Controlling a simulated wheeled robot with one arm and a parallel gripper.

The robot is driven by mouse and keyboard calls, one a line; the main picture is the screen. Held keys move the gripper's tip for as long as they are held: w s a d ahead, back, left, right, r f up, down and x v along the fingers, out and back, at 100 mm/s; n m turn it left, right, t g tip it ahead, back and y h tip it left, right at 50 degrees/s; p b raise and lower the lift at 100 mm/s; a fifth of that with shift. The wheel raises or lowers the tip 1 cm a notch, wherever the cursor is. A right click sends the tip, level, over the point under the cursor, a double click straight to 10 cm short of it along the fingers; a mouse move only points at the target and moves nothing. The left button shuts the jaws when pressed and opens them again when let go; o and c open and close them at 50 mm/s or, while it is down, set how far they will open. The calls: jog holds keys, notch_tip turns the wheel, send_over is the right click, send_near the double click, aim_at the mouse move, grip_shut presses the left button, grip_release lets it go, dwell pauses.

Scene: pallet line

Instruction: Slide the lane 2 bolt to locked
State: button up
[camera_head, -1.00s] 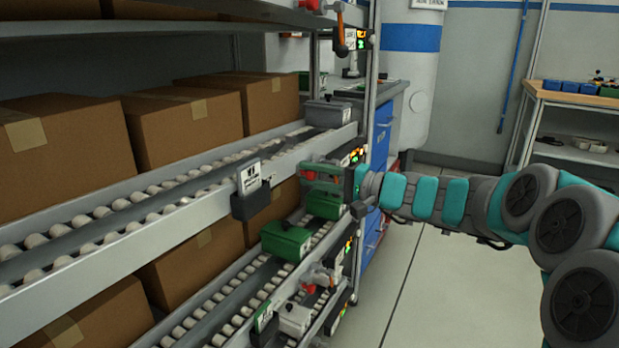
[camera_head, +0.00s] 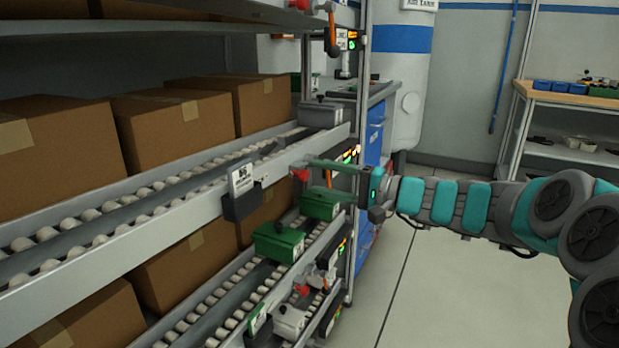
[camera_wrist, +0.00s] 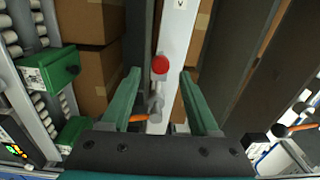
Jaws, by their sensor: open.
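My gripper (camera_wrist: 160,88) is open, with its two green fingers apart and nothing between the tips. In the head view my gripper (camera_head: 318,166) is at the end of the rack's middle lane. A round red knob (camera_wrist: 160,64) lies ahead of the fingertips, roughly centred between them, on a pale rail. It also shows beside the fingers in the head view (camera_head: 301,174). I take it for the bolt's knob; the lane number is not readable there. An orange lever (camera_wrist: 138,117) shows on the same rail, between the fingers. I see no contact with the knob.
Brown boxes (camera_head: 179,128) stand on the roller lanes. Green bins (camera_head: 278,243) sit on the lower lane, close below my gripper. A card holder (camera_head: 242,203) hangs on the middle rail. Another red knob (camera_head: 302,287) is lower down. The floor (camera_head: 425,285) at right is clear.

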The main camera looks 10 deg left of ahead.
jog(key=v, duration=0.3)
jog(key=shift+s+d, duration=0.1)
jog(key=shift+d, duration=0.1)
jog(key=s+a+f+n+g+h, duration=0.2)
jog(key=s+f+g+h, duration=0.3)
jog(key=s, duration=0.7)
jog(key=s+a+f+n+g+h, duration=0.1)
jog(key=s+f+n+g+h, duration=0.1)
jog(key=s+f, duration=0.7)
jog(key=s+d+f+h, duration=0.4)
jog(key=s+d+h, duration=0.1)
jog(key=s+d, duration=0.5)
jog(key=s+d+f+g+h, duration=0.1)
jog(key=s+d+f+h, duration=0.3)
jog(key=s+d, duration=0.5)
jog(key=shift+s+d+f+h, duration=0.35)
jog(key=shift+s+d+h, duration=0.05)
jog(key=shift+h, duration=0.1)
jog(key=shift+c, duration=0.3)
